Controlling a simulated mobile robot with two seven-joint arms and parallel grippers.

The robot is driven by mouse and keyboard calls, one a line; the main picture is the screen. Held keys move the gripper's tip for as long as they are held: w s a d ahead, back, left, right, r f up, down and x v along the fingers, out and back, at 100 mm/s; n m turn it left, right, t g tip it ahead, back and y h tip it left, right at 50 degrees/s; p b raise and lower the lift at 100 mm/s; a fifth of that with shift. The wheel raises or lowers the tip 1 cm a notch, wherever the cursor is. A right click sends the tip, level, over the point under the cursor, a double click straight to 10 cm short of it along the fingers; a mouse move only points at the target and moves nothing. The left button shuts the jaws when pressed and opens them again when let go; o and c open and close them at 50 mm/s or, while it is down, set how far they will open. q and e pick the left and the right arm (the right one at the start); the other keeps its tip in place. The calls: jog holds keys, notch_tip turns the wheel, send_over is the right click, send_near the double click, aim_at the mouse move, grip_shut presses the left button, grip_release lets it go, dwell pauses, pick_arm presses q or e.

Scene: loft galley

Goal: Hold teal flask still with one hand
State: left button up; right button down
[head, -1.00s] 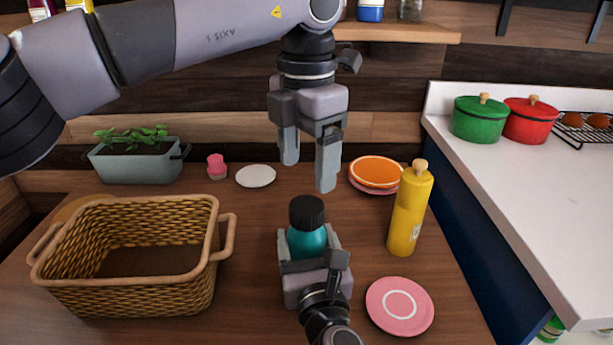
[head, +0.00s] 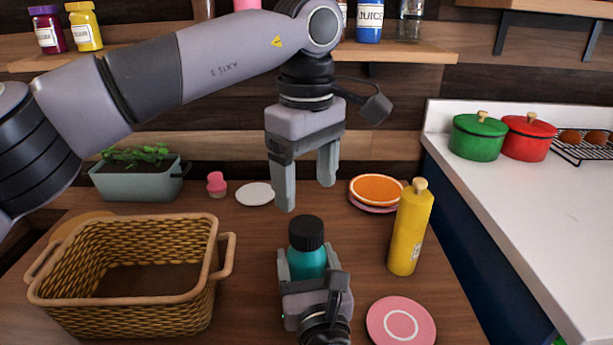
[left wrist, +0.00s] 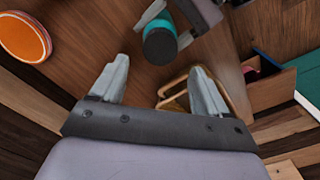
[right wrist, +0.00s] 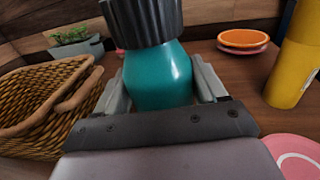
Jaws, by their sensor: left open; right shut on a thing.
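The teal flask (head: 306,262) with a black ribbed cap (head: 306,232) stands upright on the wooden table. My right gripper (head: 305,272) is shut on the flask's body from the near side. In the right wrist view the teal body (right wrist: 158,76) sits between both fingers. My left gripper (head: 306,195) is open and empty, pointing down above and a little behind the flask. In the left wrist view the flask's cap (left wrist: 160,46) shows beyond and between the open fingers (left wrist: 160,88), apart from them.
A wicker basket (head: 130,298) stands left of the flask. A yellow bottle (head: 408,235) stands to the right, with a pink plate (head: 401,322) in front of it. Orange dishes (head: 376,188), a white plate (head: 254,194) and a planter (head: 136,182) are at the back.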

aim_at(306, 225)
pick_arm(q)
jog(key=shift+f, duration=4)
jog(key=c, duration=1.1)
jog(key=shift+o, duration=0.2)
jog(key=n, duration=0.4)
jog(key=shift+n, duration=0.4)
jog(key=n, duration=0.4)
jog(key=shift+r+n, duration=0.1)
jog(key=shift+n, duration=0.3)
jog(key=n, duration=1.1)
